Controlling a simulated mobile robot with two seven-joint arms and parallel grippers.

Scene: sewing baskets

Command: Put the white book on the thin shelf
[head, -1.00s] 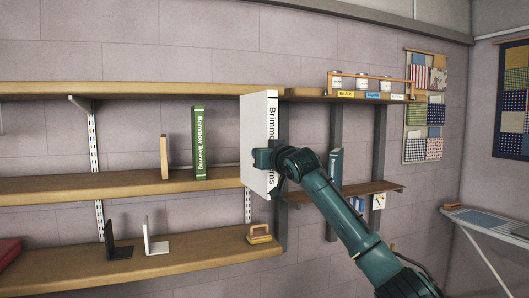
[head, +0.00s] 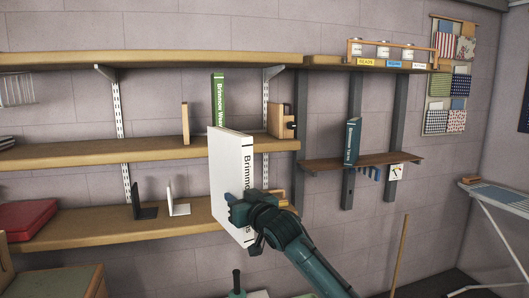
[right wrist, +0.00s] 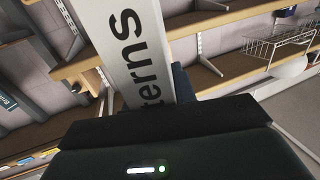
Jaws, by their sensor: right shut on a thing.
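The white book (head: 226,178), with "Brimmo…" on its spine, stands upright in my right gripper (head: 243,207), which is shut on its lower spine side. In the right wrist view the book's spine (right wrist: 135,45) shows the letters "terns" close to the jaws. The book is in the air in front of the left shelves and hides part of the middle and lower boards. The thin brown shelf (head: 385,160) is on the wall to the right of the book, well apart from it. A blue book (head: 353,140) stands upright on it. My left gripper is not in view.
The thin shelf is bare right of the blue book; hooks and a white card (head: 395,172) hang below. A higher shelf (head: 335,63) carries a jar rack (head: 385,52). A green book (head: 218,100) and wooden bookend (head: 280,120) stand on the left middle shelf (head: 95,152).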

